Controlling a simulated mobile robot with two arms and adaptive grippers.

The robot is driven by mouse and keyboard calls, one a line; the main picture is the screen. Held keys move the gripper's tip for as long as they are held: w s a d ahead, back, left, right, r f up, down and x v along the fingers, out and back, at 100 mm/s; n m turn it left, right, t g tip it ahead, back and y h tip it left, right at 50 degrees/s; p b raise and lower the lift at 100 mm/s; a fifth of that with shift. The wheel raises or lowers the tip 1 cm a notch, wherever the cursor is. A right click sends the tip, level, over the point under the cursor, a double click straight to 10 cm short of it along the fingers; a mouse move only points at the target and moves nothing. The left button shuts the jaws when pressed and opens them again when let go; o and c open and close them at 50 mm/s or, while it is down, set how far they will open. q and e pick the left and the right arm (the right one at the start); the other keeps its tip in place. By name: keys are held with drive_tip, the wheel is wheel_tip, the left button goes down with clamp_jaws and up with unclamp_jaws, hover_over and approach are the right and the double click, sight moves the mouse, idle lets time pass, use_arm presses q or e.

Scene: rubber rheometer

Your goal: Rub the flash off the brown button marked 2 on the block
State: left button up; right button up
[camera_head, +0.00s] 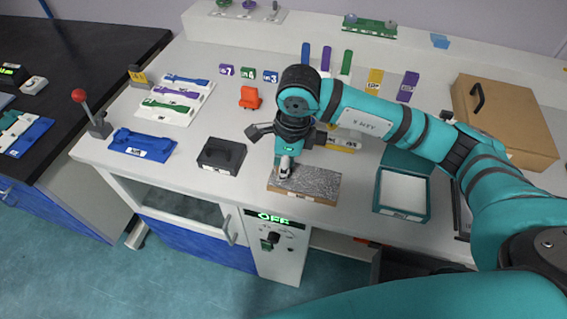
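The block (316,181) has a rough grey speckled top on a tan base and lies near the table's front edge. My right gripper (284,170) points down over the block's left part, its tip at or just above the grey top. I cannot tell whether it touches. A small pale grey piece shows at the tip, but I cannot tell whether it is a fingertip or something held. No brown button marked 2 can be made out; it may be hidden at the tip. My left gripper is not in view.
A black lidded box (221,156) stands left of the block, and an open teal box (403,216) with a white inside stands right. A small orange item (250,97) lies behind. A panel (277,240) below the block reads OFF. A cardboard box (505,120) stands back right.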

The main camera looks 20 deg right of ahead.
drive_tip(key=shift+f+b, duration=0.15)
drive_tip(key=shift+b, duration=0.15)
idle(0.9)
drive_tip(key=o, duration=1.1)
drive_tip(key=shift+r, duration=0.35)
drive_tip(key=shift+c, duration=0.4)
clamp_jaws()
